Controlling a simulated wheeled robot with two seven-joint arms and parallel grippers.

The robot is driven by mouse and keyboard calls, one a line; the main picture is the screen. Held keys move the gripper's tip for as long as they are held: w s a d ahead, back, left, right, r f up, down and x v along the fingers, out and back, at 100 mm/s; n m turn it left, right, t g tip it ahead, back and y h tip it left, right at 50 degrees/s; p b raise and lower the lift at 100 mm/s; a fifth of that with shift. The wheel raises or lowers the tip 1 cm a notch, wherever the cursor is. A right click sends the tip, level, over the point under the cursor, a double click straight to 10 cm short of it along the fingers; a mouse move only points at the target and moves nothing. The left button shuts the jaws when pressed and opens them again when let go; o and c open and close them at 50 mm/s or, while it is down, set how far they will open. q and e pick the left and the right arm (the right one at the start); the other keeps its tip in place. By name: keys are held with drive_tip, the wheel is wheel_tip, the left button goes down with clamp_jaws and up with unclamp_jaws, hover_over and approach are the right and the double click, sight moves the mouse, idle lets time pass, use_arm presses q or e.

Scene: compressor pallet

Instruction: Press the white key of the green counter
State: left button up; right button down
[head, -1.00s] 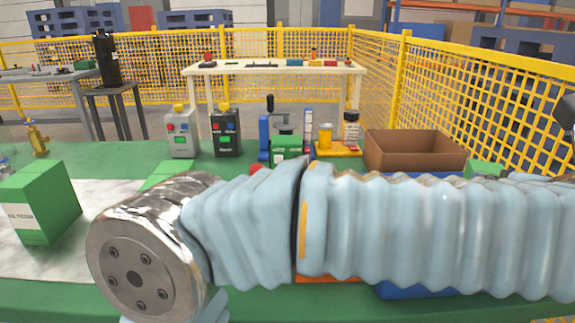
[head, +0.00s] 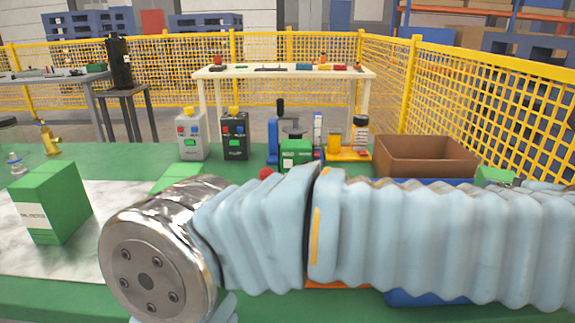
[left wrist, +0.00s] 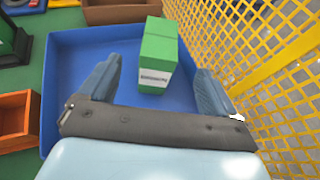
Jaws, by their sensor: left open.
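A small green unit (head: 296,154) with white marking stands on the green table in front of a blue stand with a black lever. I cannot tell whether it is the green counter, and no white key can be made out. In the left wrist view my left gripper (left wrist: 160,72) is open, its two fingers apart on either side of a green box with a white label (left wrist: 158,52). That box is in a blue tray (left wrist: 62,80); contact with the fingers cannot be told. My right gripper is not in view.
My blue-sleeved arm crosses the head view and hides much of the table. A yellow mesh fence (head: 490,110) borders the right.

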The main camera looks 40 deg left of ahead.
use_arm(q)
clamp_jaws()
idle(0.3)
idle(1.2)
